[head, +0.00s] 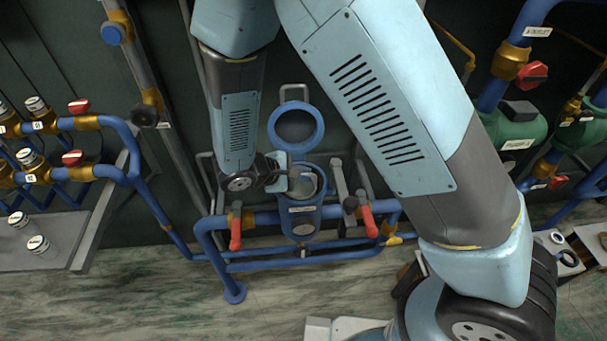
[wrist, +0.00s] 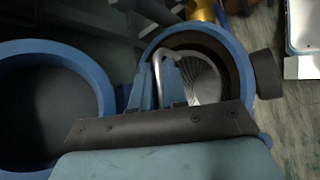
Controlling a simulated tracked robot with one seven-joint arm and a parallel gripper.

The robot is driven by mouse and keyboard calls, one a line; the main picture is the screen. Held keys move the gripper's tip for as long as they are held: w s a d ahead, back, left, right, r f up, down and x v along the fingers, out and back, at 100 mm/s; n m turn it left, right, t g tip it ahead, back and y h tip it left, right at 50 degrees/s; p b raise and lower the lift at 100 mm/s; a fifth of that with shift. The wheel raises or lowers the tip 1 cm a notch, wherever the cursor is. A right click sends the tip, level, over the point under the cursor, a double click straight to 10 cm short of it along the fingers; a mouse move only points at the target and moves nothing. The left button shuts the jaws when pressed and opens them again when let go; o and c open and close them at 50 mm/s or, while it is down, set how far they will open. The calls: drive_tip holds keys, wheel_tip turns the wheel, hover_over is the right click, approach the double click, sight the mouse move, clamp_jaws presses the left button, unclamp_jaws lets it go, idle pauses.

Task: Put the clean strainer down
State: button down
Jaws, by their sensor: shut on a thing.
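The clean strainer is a pale metal basket with a wire handle. In the wrist view the strainer (wrist: 203,82) sits inside the round mouth of the blue strainer housing (wrist: 150,48). My gripper (wrist: 168,88) is shut on its handle, above the opening. In the head view my gripper (head: 283,178) is at the top left of the housing (head: 301,219), and the strainer (head: 307,183) shows only in part inside the rim. How deep it sits is hard to tell.
The housing's open round blue lid (head: 296,127) stands behind it. Red-handled valves (head: 235,232) (head: 368,220) flank the housing on blue pipes. A grey shelf (head: 60,228) with small jars is at left. A tray (wrist: 303,30) shows at the top right of the wrist view.

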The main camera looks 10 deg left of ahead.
drive_tip(key=c, duration=1.1)
unclamp_jaws()
drive_tip(key=shift+c, duration=0.2)
drive_tip(key=v, duration=1.2)
drive_tip(key=w+d+r+m+g+y, duration=0.2)
drive_tip(key=w+d+r+m+g, duration=0.15)
drive_tip(key=d+r, duration=0.55)
drive_tip(key=w+d+r+m+g+y, duration=0.1)
drive_tip(key=w+d+r+m+g, duration=0.1)
drive_tip(key=d+r+m, duration=0.65)
drive_tip(key=s+d+r+m+t+y, duration=0.2)
drive_tip(key=s+d+r, duration=0.3)
drive_tip(key=d, duration=0.5)
drive_tip(key=s+d+r+m+t+y, duration=0.2)
drive_tip(key=s+d+r+m+y, duration=0.1)
drive_tip(key=d, duration=0.7)
wheel_tip(320, 180, up, 2)
drive_tip(key=shift+s+d+r, duration=0.2)
drive_tip(key=shift+s+d, duration=0.15)
drive_tip(key=shift+s, duration=0.55)
